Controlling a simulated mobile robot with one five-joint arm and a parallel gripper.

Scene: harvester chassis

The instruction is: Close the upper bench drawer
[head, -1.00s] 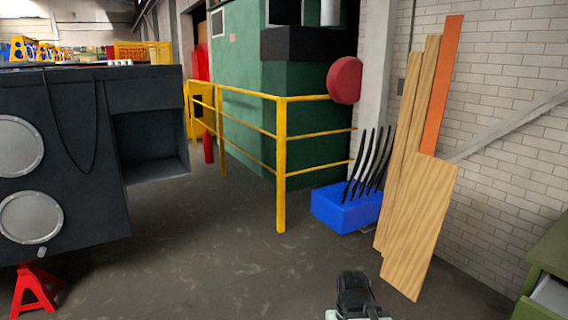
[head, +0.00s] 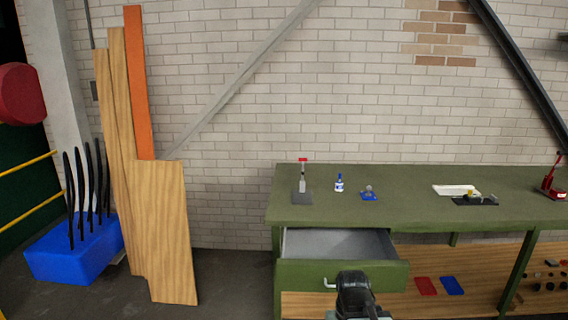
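The green workbench (head: 420,213) stands against the brick wall at the right. Its upper drawer (head: 300,275) is pulled out, and its grey inside shows empty where I can see it. The drawer has a green front with a light handle (head: 329,284) near the middle. My arm (head: 355,295) shows at the bottom of the view, in front of the right part of the drawer front. My gripper's fingertips are not visible. Whether my arm touches the drawer cannot be told.
Small items, including a blue-capped bottle (head: 339,183) and a white tray (head: 456,190), stand on the bench top. Wooden boards (head: 165,230) and a blue box (head: 75,252) with black rods stand at the left. Floor between the boards and bench is clear.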

